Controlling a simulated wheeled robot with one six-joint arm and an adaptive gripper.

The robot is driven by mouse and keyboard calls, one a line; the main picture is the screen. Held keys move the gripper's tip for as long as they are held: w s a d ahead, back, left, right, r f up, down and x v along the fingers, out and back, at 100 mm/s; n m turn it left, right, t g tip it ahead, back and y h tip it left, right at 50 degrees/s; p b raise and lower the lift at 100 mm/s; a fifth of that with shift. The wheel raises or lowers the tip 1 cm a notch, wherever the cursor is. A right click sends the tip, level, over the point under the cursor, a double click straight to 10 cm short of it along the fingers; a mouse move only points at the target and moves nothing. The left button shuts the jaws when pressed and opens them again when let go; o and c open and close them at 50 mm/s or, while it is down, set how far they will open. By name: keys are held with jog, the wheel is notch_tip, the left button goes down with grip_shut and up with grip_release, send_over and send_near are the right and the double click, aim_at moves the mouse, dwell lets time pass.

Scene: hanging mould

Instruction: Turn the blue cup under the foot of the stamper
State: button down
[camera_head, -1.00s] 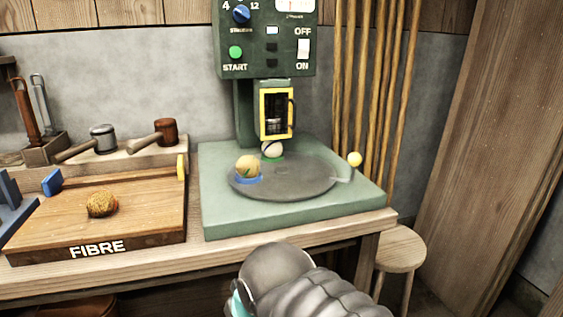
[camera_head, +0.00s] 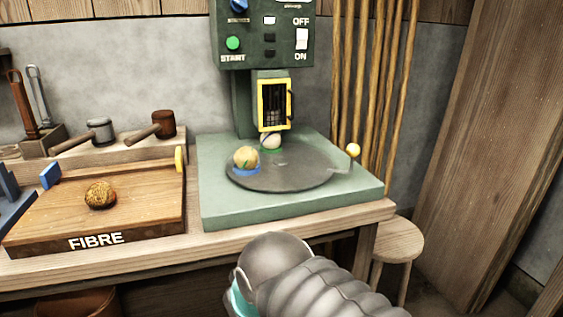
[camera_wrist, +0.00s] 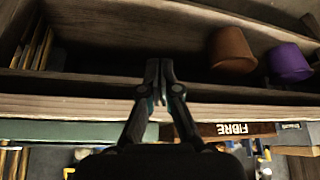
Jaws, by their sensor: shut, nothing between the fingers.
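The blue cup (camera_head: 246,171) sits at the front left of the dark round turntable (camera_head: 290,180), holding a tan ball (camera_head: 246,156) with a green mark. A green cup (camera_head: 270,149) with a pale ball (camera_head: 271,140) sits at the back of the turntable, below the stamper's yellow-framed guard (camera_head: 274,104). The stamper's foot is hard to make out. A yellow knob (camera_head: 353,150) on an arm sticks out at the turntable's right. My gripper (camera_wrist: 158,72) is shut and empty in the wrist view, in front of the bench's underside, away from the cups.
A wooden FIBRE tray (camera_head: 130,215) with a fibrous ball (camera_head: 100,195) lies left of the stamper's green base (camera_head: 225,210). A stool (camera_head: 398,240) stands right of the bench. A brown bucket (camera_wrist: 231,48) and a purple bucket (camera_wrist: 288,62) show under the bench. Several poles (camera_head: 375,80) lean behind.

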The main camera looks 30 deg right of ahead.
jog(key=c, duration=1.9)
grip_release()
jog(key=o, duration=1.2)
jog(key=d+n+h, duration=0.1)
jog(key=w+d+n+g+h, duration=0.1)
jog(key=d, duration=0.1)
jog(key=d+b, duration=0.1)
jog(key=d, duration=0.1)
jog(key=shift+w+d+f+n+h, duration=0.15)
jog(key=shift+w+f+n+h, duration=0.1)
jog(key=shift+n+h, duration=0.15)
jog(key=shift+c, duration=0.2)
jog(key=n+g+h+b, duration=0.3)
jog(key=n+h+b, duration=0.1)
jog(key=n+h, duration=1.05)
send_near(348, 152)
jog(key=shift+s+a+f+m+h, duration=0.1)
jog(key=shift+a+f+m+h, duration=0.1)
jog(key=shift+a, duration=0.25)
jog(key=shift+s+a+f+m+h, duration=0.1)
jog(key=shift+a+h, duration=0.05)
jog(key=shift+a, duration=0.3)
jog(key=shift+w+d+r, duration=0.1)
jog(key=shift+d, duration=0.1)
jog(key=d, duration=0.9)
jog(key=w+d, duration=0.1)
jog(key=d, duration=0.3)
jog(key=shift+w+d, duration=0.1)
jog(key=shift+d, duration=0.05)
